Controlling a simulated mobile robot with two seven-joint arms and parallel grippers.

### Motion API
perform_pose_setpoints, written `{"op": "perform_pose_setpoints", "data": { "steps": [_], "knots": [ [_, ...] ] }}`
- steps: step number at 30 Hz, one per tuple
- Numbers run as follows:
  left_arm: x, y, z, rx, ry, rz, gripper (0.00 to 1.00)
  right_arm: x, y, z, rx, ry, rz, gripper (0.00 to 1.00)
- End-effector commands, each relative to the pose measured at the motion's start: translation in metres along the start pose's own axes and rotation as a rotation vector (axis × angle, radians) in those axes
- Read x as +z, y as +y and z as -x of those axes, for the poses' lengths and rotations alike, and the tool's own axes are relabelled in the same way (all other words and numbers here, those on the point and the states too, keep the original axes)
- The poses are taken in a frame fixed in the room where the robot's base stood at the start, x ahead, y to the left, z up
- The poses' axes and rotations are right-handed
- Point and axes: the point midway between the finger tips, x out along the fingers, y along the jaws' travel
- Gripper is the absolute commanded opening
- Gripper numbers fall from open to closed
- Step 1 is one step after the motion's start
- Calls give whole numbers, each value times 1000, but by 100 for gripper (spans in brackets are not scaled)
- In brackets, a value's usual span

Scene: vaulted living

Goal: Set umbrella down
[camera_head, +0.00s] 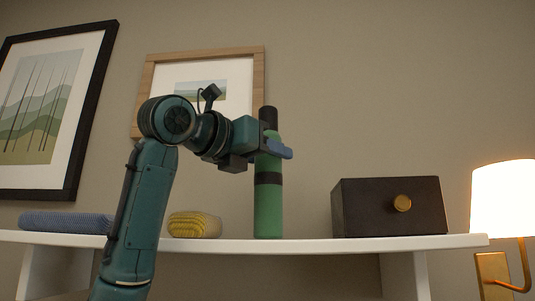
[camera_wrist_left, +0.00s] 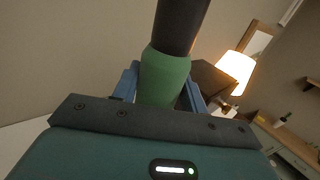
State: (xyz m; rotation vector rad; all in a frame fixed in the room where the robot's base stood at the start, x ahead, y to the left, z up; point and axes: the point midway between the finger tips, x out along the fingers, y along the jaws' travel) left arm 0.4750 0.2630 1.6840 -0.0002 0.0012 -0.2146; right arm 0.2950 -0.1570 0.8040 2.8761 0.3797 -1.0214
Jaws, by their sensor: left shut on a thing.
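The umbrella (camera_head: 268,205) is a green upright cylinder with a black band and a black top, seen in the head view. Its lower end meets the white shelf (camera_head: 310,244), or is very close to it. My left gripper (camera_head: 277,149) is shut around its upper green part. In the left wrist view the umbrella (camera_wrist_left: 164,75) stands between the two blue fingers, its black end toward the top of the picture. My right gripper is not in view.
A dark box (camera_head: 370,208) with a brass knob stands right of the umbrella, with a gap between. A lit lamp (camera_head: 503,200) is at far right. Framed pictures (camera_head: 205,72) hang behind.

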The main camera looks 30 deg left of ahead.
Motion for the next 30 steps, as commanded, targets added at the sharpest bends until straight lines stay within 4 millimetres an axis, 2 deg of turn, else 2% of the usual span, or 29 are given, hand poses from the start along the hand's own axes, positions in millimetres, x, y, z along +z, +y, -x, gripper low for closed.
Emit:
{"op": "perform_pose_setpoints", "data": {
  "steps": [5,6,13,23,26,30],
  "knots": [
    [-2,0,0,0,-2,-1,12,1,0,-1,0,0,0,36],
    [-2,0,0,0,0,0,45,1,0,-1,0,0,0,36],
    [-2,0,0,0,0,0,64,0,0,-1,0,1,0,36],
    [1,0,2,-1,-1,0,65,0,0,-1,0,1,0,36],
    [0,0,16,0,-5,-1,65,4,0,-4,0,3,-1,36],
    [-1,0,45,1,-6,-1,65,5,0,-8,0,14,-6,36]
  ]
}}
